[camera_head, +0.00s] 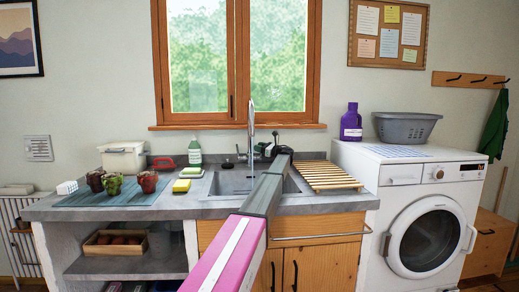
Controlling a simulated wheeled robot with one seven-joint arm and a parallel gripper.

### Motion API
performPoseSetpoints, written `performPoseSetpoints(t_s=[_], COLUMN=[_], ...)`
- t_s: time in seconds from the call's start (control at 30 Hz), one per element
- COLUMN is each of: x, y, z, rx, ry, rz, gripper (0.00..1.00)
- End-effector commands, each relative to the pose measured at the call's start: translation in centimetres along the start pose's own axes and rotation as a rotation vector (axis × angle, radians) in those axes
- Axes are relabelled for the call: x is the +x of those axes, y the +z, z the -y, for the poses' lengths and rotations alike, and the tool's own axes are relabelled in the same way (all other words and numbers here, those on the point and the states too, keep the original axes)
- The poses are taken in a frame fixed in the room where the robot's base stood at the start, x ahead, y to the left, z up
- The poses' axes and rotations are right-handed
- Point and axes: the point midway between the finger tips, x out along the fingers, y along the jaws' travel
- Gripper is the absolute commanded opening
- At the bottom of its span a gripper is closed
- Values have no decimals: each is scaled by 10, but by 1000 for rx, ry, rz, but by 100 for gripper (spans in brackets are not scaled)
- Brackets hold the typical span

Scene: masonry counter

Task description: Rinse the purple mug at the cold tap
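Three mugs stand on a blue-grey mat (70,201) at the left end of the counter. The leftmost mug (95,180) is dark maroon to purple, the middle mug (113,184) is green, and the right mug (148,181) is red. The tall metal tap (251,125) rises behind the grey sink (228,184). No water stream can be made out. My arm reaches over the sink and hides part of it. My gripper (270,149) is small and dark near the tap, far right of the mugs. Its fingers cannot be made out.
A soap bottle (195,152), a yellow sponge (182,186) and a white bin (122,157) stand left of the sink. A wooden drying rack (326,176) lies right of it. A washing machine (400,215) bears a purple bottle (351,123) and a grey basket (405,127).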

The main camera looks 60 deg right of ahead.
Motion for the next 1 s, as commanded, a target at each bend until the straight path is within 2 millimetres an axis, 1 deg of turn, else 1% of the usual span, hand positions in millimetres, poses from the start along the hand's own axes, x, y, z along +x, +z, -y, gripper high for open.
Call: performPoseSetpoints(t_s=[0.17,0.27,0.37,0.6,0.7,0.8,1.0], x=[-5,-13,-26,-64,-73,-76,-76], y=[0,0,0,0,0,0,0], z=[0,0,-1,0,0,0,0], rx=[0,0,0,0,0,0,0], ry=[0,0,0,-1,-1,0,0], rz=[0,0,0,0,0,0,0], gripper=[39,39,39,39,39,39,39])
